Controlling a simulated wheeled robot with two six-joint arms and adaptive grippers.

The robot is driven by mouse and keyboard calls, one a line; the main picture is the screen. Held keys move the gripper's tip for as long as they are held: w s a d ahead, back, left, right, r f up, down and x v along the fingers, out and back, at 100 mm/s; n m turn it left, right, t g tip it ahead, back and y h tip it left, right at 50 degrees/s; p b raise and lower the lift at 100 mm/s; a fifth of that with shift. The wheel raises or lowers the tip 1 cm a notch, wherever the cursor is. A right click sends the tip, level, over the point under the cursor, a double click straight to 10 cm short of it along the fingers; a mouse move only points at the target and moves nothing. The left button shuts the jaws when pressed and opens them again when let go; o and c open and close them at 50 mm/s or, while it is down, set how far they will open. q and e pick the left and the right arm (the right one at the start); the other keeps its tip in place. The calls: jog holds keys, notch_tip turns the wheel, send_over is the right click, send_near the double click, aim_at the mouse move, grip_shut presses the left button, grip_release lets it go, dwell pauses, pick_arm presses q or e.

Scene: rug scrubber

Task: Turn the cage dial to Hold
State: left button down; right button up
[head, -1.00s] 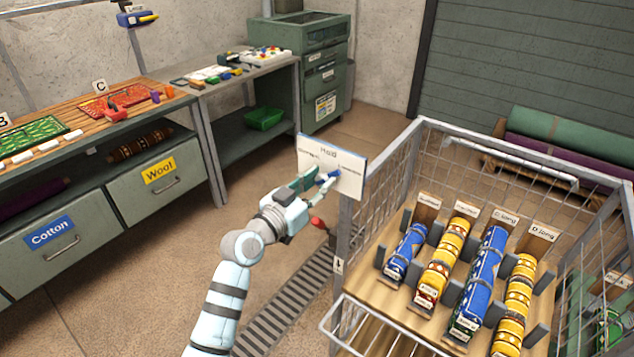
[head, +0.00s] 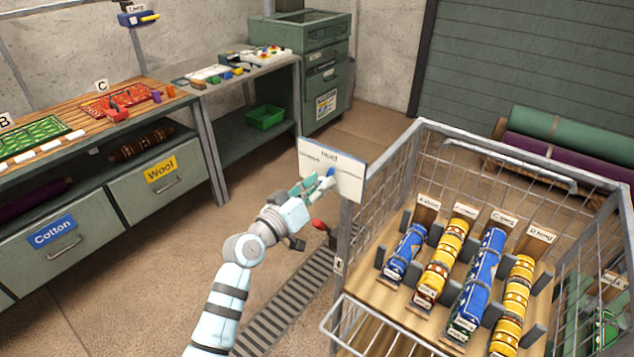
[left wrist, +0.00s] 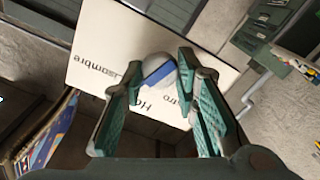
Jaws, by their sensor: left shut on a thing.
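The cage dial is a small round knob (head: 331,173) with white and blue parts, on a white label board at the cage's near left corner. "Hold" is printed at the board's top, with a smaller label on each side. My left gripper (head: 325,184) is at the board with its fingers around the knob. In the left wrist view the gripper (left wrist: 163,92) has one finger on each side of the dial (left wrist: 160,72). Its blue stripe slants between the fingers; I cannot tell exactly which label it points to. My right gripper is not in view.
The wire cage (head: 405,165) stands right of my left arm, with several blue and yellow rolls in it. A red-knobbed lever (head: 318,224) sits just below the board. A floor grate (head: 290,305) lies below. Benches with drawers line the left.

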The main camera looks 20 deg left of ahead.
pick_arm(q)
jog(key=shift+n+p, duration=0.55)
jog(key=shift+n, duration=1.45)
jog(key=c, duration=1.3)
grip_release()
jog(key=shift+w, duration=0.1)
jog(key=v, duration=1.2)
jog(key=shift+f, duration=0.1)
